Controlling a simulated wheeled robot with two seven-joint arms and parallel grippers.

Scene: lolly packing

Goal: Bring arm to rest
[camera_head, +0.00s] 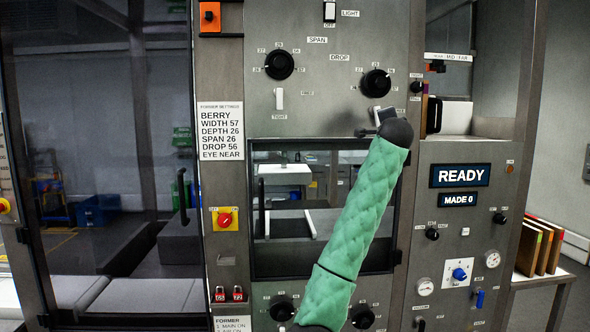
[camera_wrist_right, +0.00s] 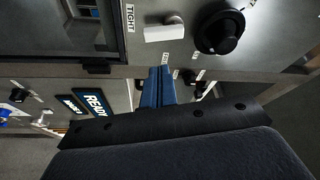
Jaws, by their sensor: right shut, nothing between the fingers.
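My right arm (camera_head: 352,216), in a green padded sleeve, rises across the machine front in the head view. Its dark wrist end (camera_head: 397,131) is below the DROP knob (camera_head: 375,83), in front of the panel. In the right wrist view my right gripper (camera_wrist_right: 159,74) shows as two blue fingers side by side, shut with nothing between them. The fingers point toward the panel near a white switch (camera_wrist_right: 163,32) and a black knob (camera_wrist_right: 220,32); I cannot tell whether they touch it. My left gripper is not in view.
The READY display (camera_head: 460,175) is right of my arm, with MADE 0 below. A windowed door (camera_head: 262,207) is behind the arm. A red-on-yellow switch (camera_head: 225,219) and lower knobs (camera_head: 282,310) are nearby. Coloured folders (camera_head: 541,246) stand on the far-right shelf.

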